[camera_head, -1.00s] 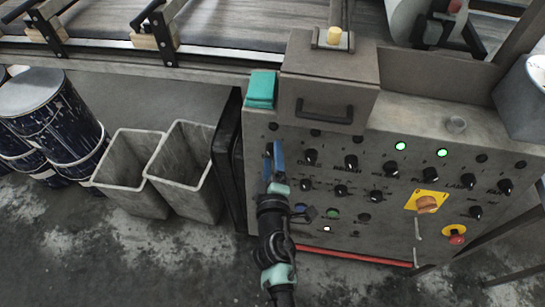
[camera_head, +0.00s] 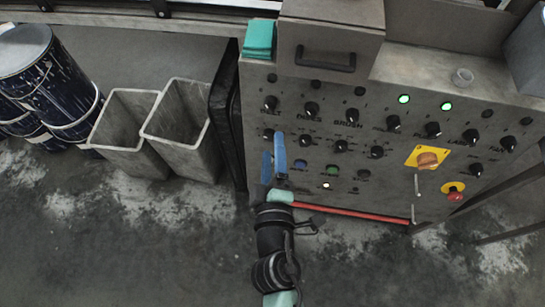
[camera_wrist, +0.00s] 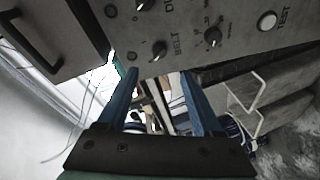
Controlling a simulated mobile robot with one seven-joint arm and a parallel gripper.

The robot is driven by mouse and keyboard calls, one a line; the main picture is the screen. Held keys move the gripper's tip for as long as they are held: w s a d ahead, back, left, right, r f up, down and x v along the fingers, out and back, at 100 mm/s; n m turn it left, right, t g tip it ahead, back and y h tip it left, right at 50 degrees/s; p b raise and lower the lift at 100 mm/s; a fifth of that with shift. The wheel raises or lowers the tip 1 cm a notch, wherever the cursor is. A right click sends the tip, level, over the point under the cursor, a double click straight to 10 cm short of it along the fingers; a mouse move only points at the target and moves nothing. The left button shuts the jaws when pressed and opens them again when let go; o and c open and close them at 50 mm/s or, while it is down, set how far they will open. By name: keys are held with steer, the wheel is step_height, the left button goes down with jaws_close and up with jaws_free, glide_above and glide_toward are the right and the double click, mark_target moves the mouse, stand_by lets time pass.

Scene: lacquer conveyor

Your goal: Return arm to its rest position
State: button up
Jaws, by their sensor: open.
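My gripper (camera_head: 273,157) has two blue fingers and stands in front of the lower left part of the grey control panel (camera_head: 335,118) in the head view. In the wrist view my gripper (camera_wrist: 165,88) shows its fingers spread apart with nothing between them. The panel's knobs and a white TEST button (camera_wrist: 267,20) are above the fingers there. My arm reaches up from the bottom of the head view. I cannot tell the exact gap between fingers and panel.
Two grey bins (camera_head: 183,130) stand left of the panel, beside dark blue drums (camera_head: 52,85). A red bar (camera_head: 352,213) runs along the panel's lower edge. An orange switch (camera_head: 428,160) and a red button (camera_head: 455,195) are at right. Floor in front is clear.

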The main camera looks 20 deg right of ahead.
steer(key=shift+s+a+r, duration=0.15)
steer(key=shift+s+a, duration=0.15)
steer(key=shift+s, duration=0.35)
steer(key=w+a+r+m+t, duration=0.1)
steer(key=w+r+m+t, duration=0.15)
steer(key=r, duration=0.75)
steer(key=w+a+r+m+t, duration=0.15)
steer(key=w+r, duration=0.25)
steer(key=r, duration=0.6)
steer(key=w+r+m+t, duration=0.2)
steer(key=w+r+m, duration=0.1)
steer(key=r, duration=0.6)
steer(key=s+a+r+m+t+y, duration=0.1)
steer(key=s+a+r+t+y, duration=0.15)
steer(key=r, duration=0.65)
steer(key=s+a+r+t+y, duration=0.2)
steer(key=s+a+r, duration=0.2)
steer(key=r, duration=0.5)
steer(key=s+a+r+m+t+y, duration=0.1)
steer(key=s+a+r+t+y, duration=0.15)
steer(key=r, duration=0.65)
step_height(320, 180, up, 16)
steer(key=p, duration=1.5)
steer(key=shift+s+a+g+h+p, duration=0.2)
steer(key=shift+g+h+p, duration=0.1)
steer(key=shift+p, duration=0.1)
